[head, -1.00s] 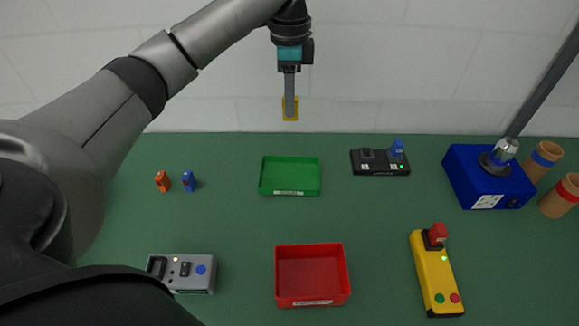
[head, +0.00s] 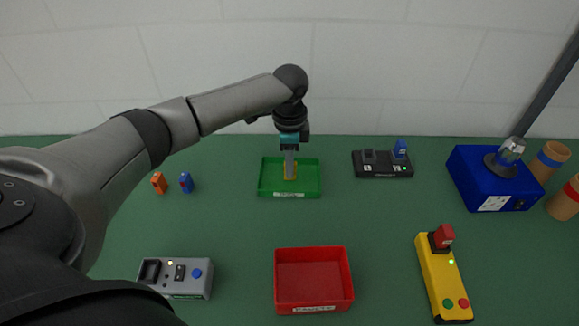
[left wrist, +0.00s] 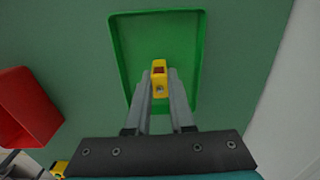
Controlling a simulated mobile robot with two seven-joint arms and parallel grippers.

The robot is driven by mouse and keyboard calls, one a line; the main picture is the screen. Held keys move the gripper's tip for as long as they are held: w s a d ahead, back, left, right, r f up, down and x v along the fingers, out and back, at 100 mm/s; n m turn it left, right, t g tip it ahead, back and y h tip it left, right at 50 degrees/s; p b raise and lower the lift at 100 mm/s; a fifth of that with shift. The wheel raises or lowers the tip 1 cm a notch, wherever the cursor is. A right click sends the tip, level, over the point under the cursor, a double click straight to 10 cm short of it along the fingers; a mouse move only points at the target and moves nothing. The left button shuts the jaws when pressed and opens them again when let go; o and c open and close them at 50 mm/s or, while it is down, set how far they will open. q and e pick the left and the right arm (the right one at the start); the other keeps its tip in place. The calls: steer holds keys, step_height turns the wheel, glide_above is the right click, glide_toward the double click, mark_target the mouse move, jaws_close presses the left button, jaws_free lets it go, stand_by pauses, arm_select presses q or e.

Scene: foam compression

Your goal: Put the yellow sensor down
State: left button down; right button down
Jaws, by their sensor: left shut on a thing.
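The yellow sensor (left wrist: 159,68) is between the fingertips of my left gripper (left wrist: 160,84), which is shut on it. I cannot tell whether the sensor touches the tray floor. My right gripper is not in view.
A red tray (head: 313,280) stands in front. An orange sensor (head: 159,183) and a blue sensor (head: 186,182) stand to the left. A grey device (head: 190,287), black fixture (head: 383,170), blue machine (head: 470,170) and yellow control box (head: 440,280) stand around. Green table between them is clear.

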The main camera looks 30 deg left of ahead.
arm_select(q)
steer(key=shift+f, duration=0.2)
steer(key=shift+f, duration=0.15)
steer(key=c, duration=0.8)
jaws_free()
step_height(320, 180, up, 12)
steer(key=shift+r+p, duration=0.2)
steer(key=shift+p, duration=0.75)
